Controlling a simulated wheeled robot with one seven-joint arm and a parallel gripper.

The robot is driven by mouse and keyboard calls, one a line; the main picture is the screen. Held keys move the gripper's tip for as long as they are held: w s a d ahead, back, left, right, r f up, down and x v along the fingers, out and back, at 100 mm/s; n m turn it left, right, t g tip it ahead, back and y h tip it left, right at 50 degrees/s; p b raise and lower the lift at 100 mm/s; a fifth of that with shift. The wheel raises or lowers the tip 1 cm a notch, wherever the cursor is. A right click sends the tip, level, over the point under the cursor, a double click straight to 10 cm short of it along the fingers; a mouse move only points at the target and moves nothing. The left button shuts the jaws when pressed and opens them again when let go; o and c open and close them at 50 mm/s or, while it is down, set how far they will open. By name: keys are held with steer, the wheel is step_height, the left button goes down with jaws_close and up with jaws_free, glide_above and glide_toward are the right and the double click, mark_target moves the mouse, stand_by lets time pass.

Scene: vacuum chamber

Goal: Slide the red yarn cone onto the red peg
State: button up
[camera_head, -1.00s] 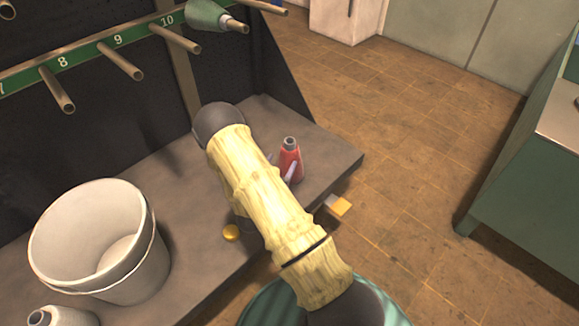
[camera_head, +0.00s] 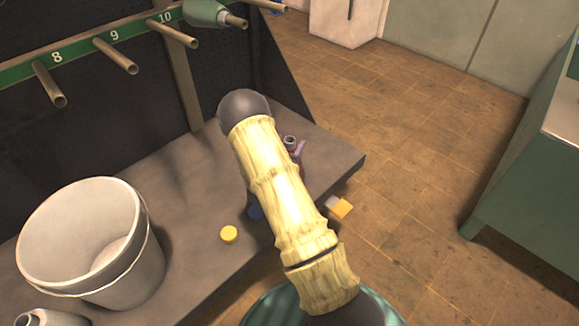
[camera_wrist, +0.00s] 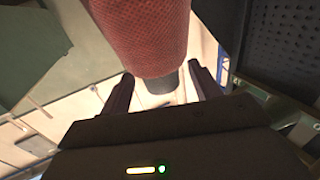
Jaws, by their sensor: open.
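The red yarn cone (camera_wrist: 140,35) fills the top middle of the wrist view, with its grey tip (camera_wrist: 162,84) toward my gripper (camera_wrist: 160,70). My gripper is open, its two dark fingers on either side of the cone's narrow end; I cannot tell whether they touch it. In the head view the cone stands on the dark bench, mostly hidden behind my arm, with its grey tip (camera_head: 290,142) showing. My gripper is largely hidden there too. No peg that looks red is visible; the pegs in view are brownish grey.
A rack with pegs along a green numbered strip (camera_head: 90,45) stands at the back left. A green cone (camera_head: 205,12) sits on one peg. A white bucket (camera_head: 40,215), a yellow disc (camera_head: 229,234) and a grey-white cone (camera_head: 45,318) are on the bench (camera_head: 195,200). Brown floor lies right.

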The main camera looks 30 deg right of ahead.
mark_target(291, 139)
steer(key=b+x, duration=0.1)
steer(key=x, duration=0.1)
steer(key=shift+w+d+f, duration=0.15)
steer(key=shift+w, duration=0.1)
steer(key=shift+w+d, duration=0.15)
steer(key=shift+w, duration=0.1)
steer(key=shift+d, duration=0.1)
steer(key=shift+s, duration=0.15)
jaws_close()
